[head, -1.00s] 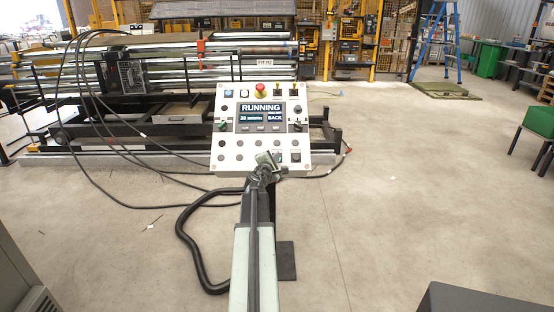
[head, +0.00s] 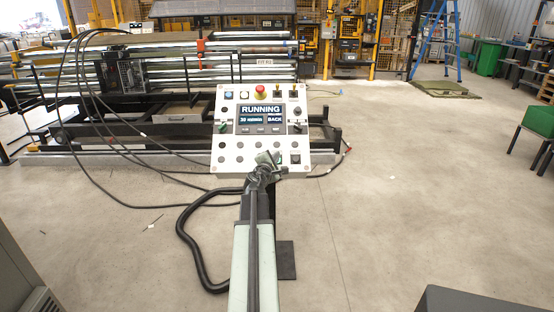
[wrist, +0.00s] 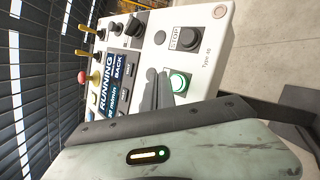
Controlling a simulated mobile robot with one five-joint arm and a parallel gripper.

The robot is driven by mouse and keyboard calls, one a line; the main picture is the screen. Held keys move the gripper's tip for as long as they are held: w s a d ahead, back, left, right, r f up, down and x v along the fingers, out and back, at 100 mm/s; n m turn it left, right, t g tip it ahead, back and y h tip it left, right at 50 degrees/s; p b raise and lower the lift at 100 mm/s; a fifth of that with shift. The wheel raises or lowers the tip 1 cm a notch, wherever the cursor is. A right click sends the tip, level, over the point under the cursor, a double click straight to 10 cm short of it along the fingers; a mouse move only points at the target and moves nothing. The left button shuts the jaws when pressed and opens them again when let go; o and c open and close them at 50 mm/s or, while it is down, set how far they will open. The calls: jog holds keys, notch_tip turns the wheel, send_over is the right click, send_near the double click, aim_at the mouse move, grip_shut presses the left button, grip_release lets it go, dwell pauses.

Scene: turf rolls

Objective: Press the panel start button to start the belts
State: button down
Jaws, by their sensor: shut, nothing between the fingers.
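The control panel (head: 229,165) stands in front of the roller machine, tilted back. Its screen (head: 260,119) reads RUNNING, 30 m/min and BACK. My gripper (head: 266,158) is shut and empty at the panel's lower part, hiding some of the lower buttons. In the wrist view the panel appears turned on its side. The green start button (wrist: 179,83) is lit there, beside the grey shut fingers (wrist: 154,90). I cannot tell whether they touch the panel. The black STOP button (wrist: 188,38) is next to the green button, with its label visible.
A red mushroom button (head: 261,90) is at the panel's top. Black cables (head: 100,150) run from the machine across the floor to the left. A blue ladder (head: 435,45) and green bins stand at the right.

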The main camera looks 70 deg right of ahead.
jog(key=a+r+p, duration=0.1)
jog(key=s+a+r+p, duration=0.1)
jog(key=r, duration=0.1)
jog(key=shift+a+r+p, duration=0.1)
jog(key=shift+a+p, duration=0.1)
jog(key=shift+p, duration=0.1)
dwell(0.6)
